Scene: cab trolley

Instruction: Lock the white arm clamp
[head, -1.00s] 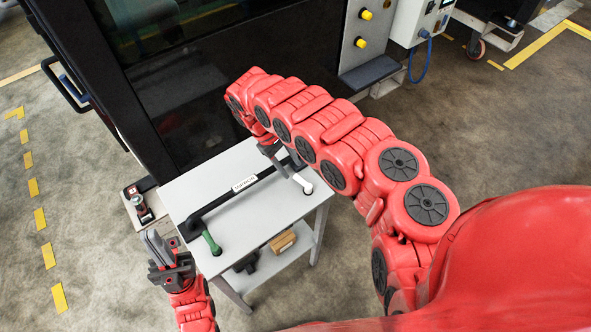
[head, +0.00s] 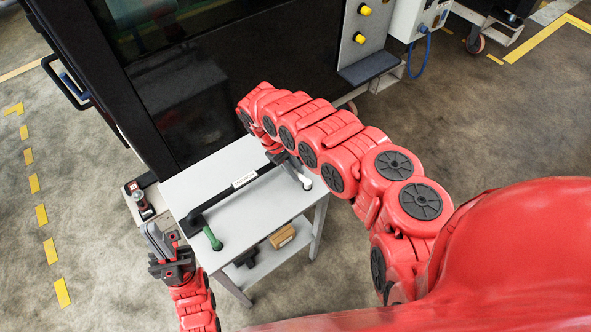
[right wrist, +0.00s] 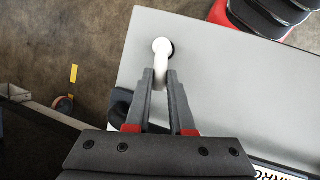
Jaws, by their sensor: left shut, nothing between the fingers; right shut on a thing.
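The white arm clamp (head: 307,184) is at the right end of the black bar on the grey trolley top. In the right wrist view, its rounded white end (right wrist: 161,46) shows beyond my fingertips and its arm runs back between them. My right gripper (right wrist: 165,84) is shut on this white arm, low over the trolley top. In the head view my right gripper (head: 295,168) hides most of the white arm. My left gripper (head: 157,240) is shut and empty, off the trolley's front left corner.
The trolley top (head: 255,212) carries a black bar (head: 222,202) with a white label and a green clamp arm (head: 213,239). A brown box (head: 282,236) lies on the lower shelf. A dark machine (head: 190,100) stands behind the trolley. Open floor lies to the right.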

